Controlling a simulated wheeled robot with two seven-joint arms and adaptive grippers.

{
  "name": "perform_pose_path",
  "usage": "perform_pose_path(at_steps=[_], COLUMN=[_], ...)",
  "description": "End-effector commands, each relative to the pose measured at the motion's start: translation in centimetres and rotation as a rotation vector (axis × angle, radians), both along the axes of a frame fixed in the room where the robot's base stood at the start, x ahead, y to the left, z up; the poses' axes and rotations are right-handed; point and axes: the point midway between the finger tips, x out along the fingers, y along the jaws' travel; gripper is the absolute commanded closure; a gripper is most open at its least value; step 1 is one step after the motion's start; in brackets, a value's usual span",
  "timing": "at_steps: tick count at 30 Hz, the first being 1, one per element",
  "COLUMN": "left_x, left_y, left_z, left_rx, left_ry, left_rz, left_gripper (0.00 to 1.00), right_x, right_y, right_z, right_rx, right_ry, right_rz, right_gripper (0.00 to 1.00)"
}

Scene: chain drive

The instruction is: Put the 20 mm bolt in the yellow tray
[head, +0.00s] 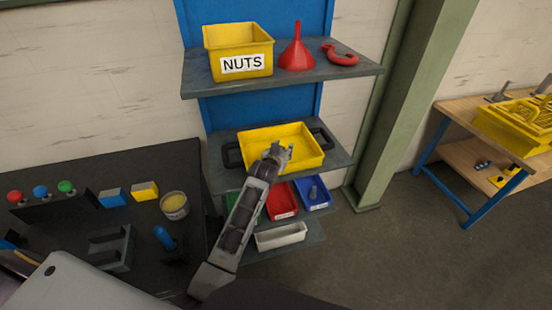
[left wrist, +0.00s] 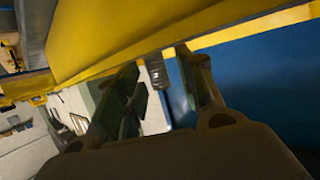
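The yellow tray (head: 311,157) sits on the middle shelf, and its yellow wall (left wrist: 110,45) crosses the left wrist view. My left gripper (head: 279,153) is over the tray's near part. In the left wrist view its two fingers (left wrist: 163,90) stand on either side of a grey bolt (left wrist: 157,72) with a ribbed, threaded end and appear closed on it. The threaded end points toward the yellow wall. I cannot read the bolt's size. My right gripper is in neither view.
The upper shelf (head: 198,82) holds a yellow NUTS bin (head: 238,40), red funnel (head: 297,52) and red hook (head: 341,56). Below the tray are a red bin (head: 282,202), a blue bin (head: 322,198) and a white bin (head: 281,237). A dark bench (head: 85,175) stands left.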

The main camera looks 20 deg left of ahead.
Motion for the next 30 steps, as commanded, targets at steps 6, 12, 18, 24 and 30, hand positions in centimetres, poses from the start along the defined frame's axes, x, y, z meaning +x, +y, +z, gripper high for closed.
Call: perform_pose_path(at_steps=[6, 12, 18, 24, 30], left_x=[-1.6, -3.3, -5.0, -6.8, -8.6], left_y=[0.0, 0.0, 0.0, -0.1, -0.1], left_z=[0.5, 1.2, 1.8, 2.4, 3.1], left_rx=[0.0, 0.0, 0.0, 0.0, 0.0], left_ry=[-0.001, -0.001, 0.0, 0.0, 0.0], left_rz=[0.0, 0.0, 0.0, 0.0, 0.0], left_gripper=[0.62, 0.62, 0.62, 0.62, 0.62], right_x=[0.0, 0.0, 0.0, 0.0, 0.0], right_y=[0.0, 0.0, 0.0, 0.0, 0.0], right_z=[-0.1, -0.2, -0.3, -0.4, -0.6], right_rx=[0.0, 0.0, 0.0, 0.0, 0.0], right_ry=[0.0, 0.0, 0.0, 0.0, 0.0], right_rz=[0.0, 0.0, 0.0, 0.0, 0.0], right_gripper=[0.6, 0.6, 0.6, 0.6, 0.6])
